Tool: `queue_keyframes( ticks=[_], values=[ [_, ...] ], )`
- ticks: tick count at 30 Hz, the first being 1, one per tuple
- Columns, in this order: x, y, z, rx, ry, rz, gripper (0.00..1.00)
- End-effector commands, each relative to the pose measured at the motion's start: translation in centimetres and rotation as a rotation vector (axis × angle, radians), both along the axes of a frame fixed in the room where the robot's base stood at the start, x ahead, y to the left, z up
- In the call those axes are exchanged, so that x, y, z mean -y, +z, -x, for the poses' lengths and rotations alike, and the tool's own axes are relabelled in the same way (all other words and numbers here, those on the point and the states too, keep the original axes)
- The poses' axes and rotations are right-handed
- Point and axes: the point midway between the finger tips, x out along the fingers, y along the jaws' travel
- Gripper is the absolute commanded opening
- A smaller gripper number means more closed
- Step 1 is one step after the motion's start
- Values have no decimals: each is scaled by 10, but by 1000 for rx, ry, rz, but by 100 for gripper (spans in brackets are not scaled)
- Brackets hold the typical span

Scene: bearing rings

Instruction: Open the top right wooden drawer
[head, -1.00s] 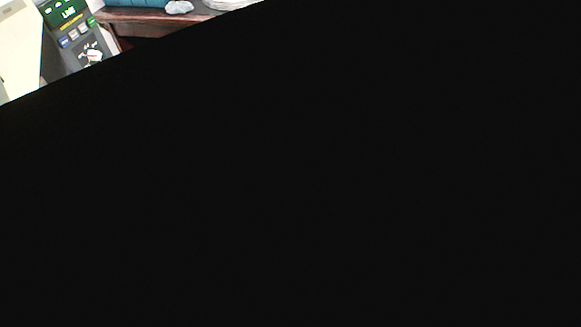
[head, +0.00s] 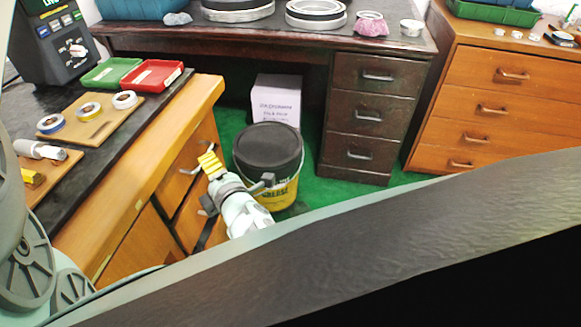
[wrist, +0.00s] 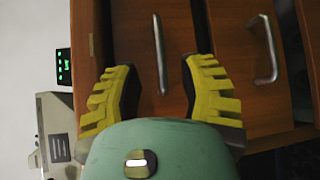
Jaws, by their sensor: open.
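The wooden bench's upper drawer (wrist: 136,28) shows in the wrist view, which is turned on its side. Its metal bar handle (wrist: 160,55) stands between my gripper's two yellow fingers (wrist: 160,92). The fingers are spread apart, and I cannot tell whether either touches the handle. A lower drawer (wrist: 230,25) with its own handle (wrist: 263,50) lies to the right. Both drawers look shut. In the head view my gripper (head: 210,164) is beside the bench's drawer fronts, with the drawer handle (head: 192,169) just left of the fingers.
A black-lidded yellow bucket (head: 268,148) stands right behind my gripper. The wooden bench (head: 150,165) holds red (head: 152,76) and green trays (head: 110,73) and several rings. A dark desk (head: 375,75) and an orange drawer cabinet (head: 490,100) stand farther back. Green floor shows between them.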

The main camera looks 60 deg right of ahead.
Motion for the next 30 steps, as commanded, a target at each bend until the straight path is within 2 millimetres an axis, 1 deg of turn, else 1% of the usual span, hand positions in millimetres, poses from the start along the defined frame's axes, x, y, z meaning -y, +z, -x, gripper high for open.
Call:
queue_keyframes(
  ticks=[1,3,6,10,15,23,24,30],
  values=[
    [3,-6,-13,5,7,3,41],
    [8,-9,-24,3,8,1,41],
    [14,-10,-39,3,5,1,41],
    [19,-10,-53,4,8,1,41],
    [23,-10,-59,2,5,-2,41],
    [24,-9,-59,1,4,-2,41],
    [24,-9,-59,1,4,-2,43],
    [24,-9,-59,1,3,-2,23]
  ],
)
